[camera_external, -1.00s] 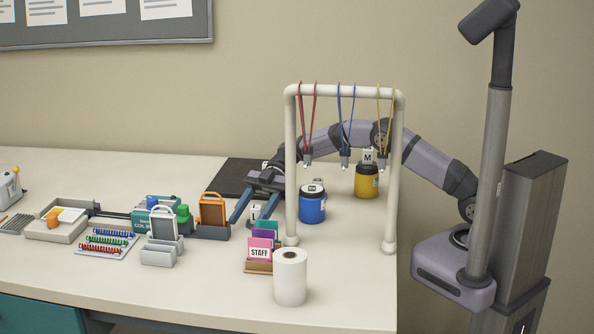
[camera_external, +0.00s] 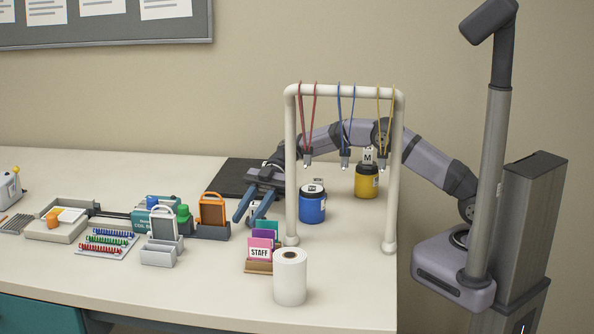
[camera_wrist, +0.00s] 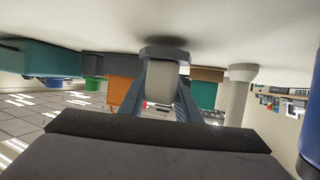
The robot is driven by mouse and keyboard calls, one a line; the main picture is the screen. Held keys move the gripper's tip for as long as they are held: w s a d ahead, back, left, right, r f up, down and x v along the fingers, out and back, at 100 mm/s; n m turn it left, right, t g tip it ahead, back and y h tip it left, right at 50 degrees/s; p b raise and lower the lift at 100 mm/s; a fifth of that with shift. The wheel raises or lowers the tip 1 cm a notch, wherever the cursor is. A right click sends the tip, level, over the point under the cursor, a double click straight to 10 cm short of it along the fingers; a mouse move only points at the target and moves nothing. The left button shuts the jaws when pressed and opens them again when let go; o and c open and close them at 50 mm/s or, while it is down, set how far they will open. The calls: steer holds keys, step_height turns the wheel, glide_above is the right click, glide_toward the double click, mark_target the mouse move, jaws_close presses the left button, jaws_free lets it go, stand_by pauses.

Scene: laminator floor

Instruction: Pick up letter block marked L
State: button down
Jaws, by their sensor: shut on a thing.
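My gripper (camera_external: 246,219) points down toward the table on the left of the white frame. Its two blue-grey fingers are shut on a small pale block (camera_external: 252,208), mostly hidden between them. The letter L cannot be read on it now. In the wrist view the block (camera_wrist: 163,80) is a plain grey piece with a wider dark end, between the fingers. A shadow lies close to that end; I cannot tell whether it touches the table.
The white frame (camera_external: 291,170) with hanging coloured bands stands right beside my gripper. A blue jar (camera_external: 312,207), a yellow jar (camera_external: 367,187) with an M block (camera_external: 368,157), a STAFF card holder (camera_external: 259,267), a white roll (camera_external: 290,280) and an orange-framed item (camera_external: 213,210) stand around it.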

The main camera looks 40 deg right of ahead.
step_height(320, 180, up, 17)
steer(key=shift+r, duration=0.15)
stand_by(0.5)
steer(key=shift+p, duration=0.3)
